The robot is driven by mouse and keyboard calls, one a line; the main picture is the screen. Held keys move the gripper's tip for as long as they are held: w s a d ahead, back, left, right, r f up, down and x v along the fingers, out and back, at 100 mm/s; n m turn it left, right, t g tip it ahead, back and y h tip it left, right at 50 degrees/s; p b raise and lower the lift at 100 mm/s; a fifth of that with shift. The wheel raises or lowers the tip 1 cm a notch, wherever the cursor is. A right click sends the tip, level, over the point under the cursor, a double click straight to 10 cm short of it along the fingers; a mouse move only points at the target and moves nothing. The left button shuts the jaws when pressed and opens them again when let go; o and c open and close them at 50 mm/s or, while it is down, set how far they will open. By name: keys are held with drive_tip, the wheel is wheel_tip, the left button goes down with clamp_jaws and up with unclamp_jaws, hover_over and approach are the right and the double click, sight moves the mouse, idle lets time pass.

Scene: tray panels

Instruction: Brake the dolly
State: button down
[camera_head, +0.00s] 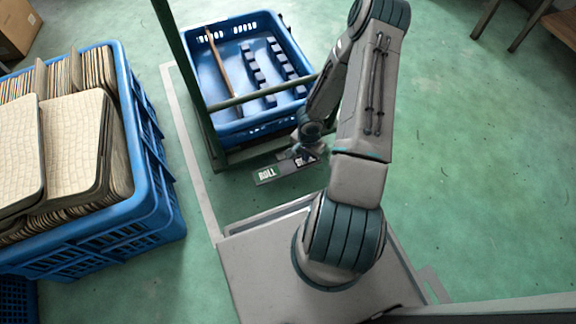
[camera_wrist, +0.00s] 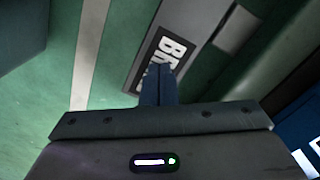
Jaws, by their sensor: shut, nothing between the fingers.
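The dolly (camera_head: 232,157) is a dark green frame on the floor with an upright post and a crossbar. Along its near edge a grey plate carries a ROLL label (camera_head: 266,174) and a second label, partly hidden by my arm. In the wrist view that second label (camera_wrist: 172,46) reads "BRA", the rest hidden behind my fingers. A lighter grey patch (camera_wrist: 237,28) shows beside it; I cannot tell what part it is. My gripper (camera_head: 303,152) is shut and empty, its fingertips (camera_wrist: 159,67) over the label's edge. I cannot tell whether they touch.
A blue crate (camera_head: 216,62) with dark blocks and a brown stick sits on the dolly. A larger blue crate (camera_head: 150,165) full of tan panels stands at left. A cardboard box (camera_head: 15,28) is at far left.

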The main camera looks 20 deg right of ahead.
drive_tip(key=shift+f, duration=0.3)
drive_tip(key=shift+r+p, duration=1.25)
drive_tip(key=shift+r, duration=2.3)
drive_tip(key=shift+s+d, duration=0.1)
